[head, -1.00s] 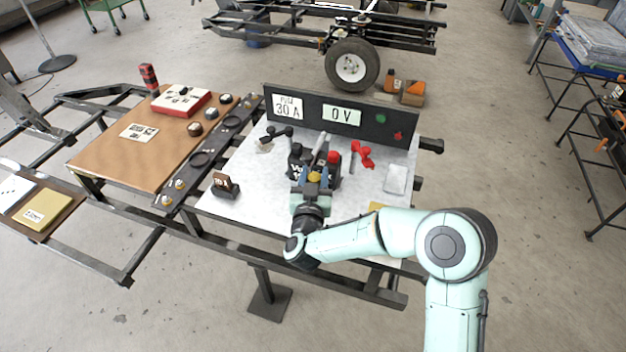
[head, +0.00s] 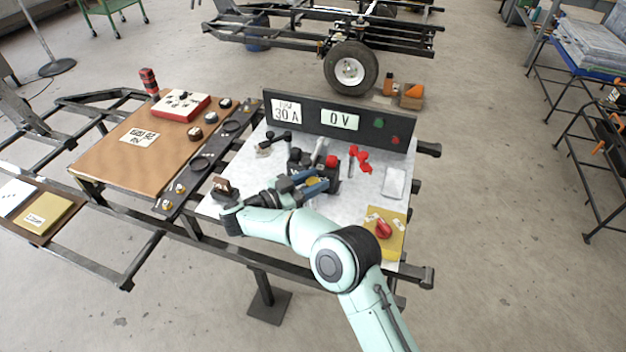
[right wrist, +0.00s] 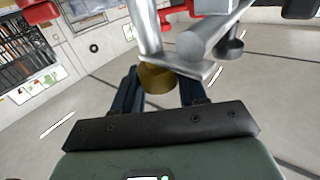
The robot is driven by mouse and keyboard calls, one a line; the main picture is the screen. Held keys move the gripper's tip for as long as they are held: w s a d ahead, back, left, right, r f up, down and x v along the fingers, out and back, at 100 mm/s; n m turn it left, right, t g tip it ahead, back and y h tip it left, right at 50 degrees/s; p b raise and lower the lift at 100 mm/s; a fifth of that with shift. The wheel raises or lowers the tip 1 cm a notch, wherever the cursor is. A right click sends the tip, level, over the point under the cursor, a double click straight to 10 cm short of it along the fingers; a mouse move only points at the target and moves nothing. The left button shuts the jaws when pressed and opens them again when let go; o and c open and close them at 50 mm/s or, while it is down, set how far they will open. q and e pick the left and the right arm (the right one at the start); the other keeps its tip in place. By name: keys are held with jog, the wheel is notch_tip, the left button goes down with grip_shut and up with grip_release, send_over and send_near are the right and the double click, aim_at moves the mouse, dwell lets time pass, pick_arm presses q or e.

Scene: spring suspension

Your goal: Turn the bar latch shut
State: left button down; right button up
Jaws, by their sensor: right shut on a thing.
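The brass knob (right wrist: 158,79) of the bar latch is between the two dark fingers of my right gripper (right wrist: 157,92) in the right wrist view. A grey metal bar (right wrist: 205,66) runs just above the knob there. In the head view my right gripper (head: 322,183) is shut on the knob (head: 313,182), at the front of a black block (head: 333,172) with a red cap (head: 331,160). A silver lever (head: 318,150) stands up from this block. My arm and fingers hide part of the latch. My left gripper is not in view.
A black panel (head: 375,131) marked 30 A and 0 V stands behind. Red clamps (head: 360,158) are right of the block. A red rotary switch (head: 384,230) on a yellow plate is at front right. A small dark holder (head: 224,188) is at left.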

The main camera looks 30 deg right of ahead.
jog(key=shift+m+g, duration=0.6)
jog(key=shift+g, duration=0.8)
jog(key=o, duration=1)
jog(key=shift+c, duration=0.2)
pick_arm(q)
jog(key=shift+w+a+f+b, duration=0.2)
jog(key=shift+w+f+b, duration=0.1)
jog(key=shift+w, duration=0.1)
pick_arm(e)
jog(key=w+a, duration=0.1)
jog(key=a, duration=1.2)
